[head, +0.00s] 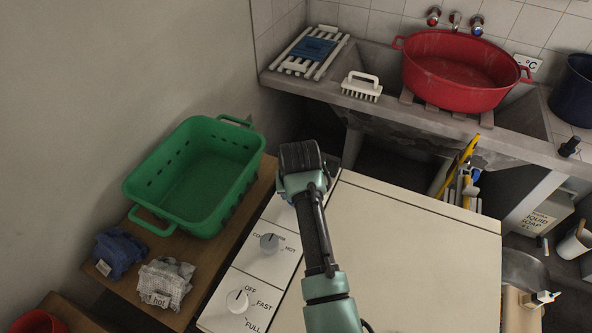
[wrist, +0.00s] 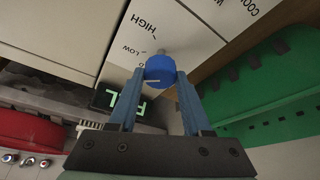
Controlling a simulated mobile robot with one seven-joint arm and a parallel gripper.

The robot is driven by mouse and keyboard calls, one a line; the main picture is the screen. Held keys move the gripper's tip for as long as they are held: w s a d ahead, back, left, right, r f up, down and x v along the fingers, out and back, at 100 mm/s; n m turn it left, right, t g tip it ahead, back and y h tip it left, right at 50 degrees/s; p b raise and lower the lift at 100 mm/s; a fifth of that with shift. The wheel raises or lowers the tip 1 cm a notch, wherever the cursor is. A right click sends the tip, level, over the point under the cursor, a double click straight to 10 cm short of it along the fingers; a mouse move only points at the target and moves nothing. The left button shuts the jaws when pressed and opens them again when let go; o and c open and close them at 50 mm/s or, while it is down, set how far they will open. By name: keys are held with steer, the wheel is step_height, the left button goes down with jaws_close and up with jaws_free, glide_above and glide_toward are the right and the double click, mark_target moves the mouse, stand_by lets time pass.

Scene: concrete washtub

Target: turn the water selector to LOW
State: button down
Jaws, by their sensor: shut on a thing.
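The water selector is a blue round knob (wrist: 160,68) on the white control panel (wrist: 190,35) in the wrist view. My gripper (wrist: 160,74) is shut on it, with one blue finger on each side. The labels HIGH and LOW are readable beside the knob; a third label is partly covered. A short pale line on the knob points left in the picture; I cannot tell exactly which label it meets. In the head view my gripper (head: 300,158) is over the far end of the panel and hides this knob.
Two other knobs (head: 269,243) (head: 237,301) are on the panel's near part. A concrete washtub (head: 400,118) with a red basin (head: 455,85) is behind. The machine's top is clear.

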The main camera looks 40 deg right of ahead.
steer(key=shift+m, duration=0.4)
steer(key=shift+c, duration=1.7)
jaws_free()
steer(key=v, duration=1.3)
steer(key=shift+a+p, duration=0.25)
steer(key=shift+p, duration=0.1)
steer(key=shift+w, duration=0.1)
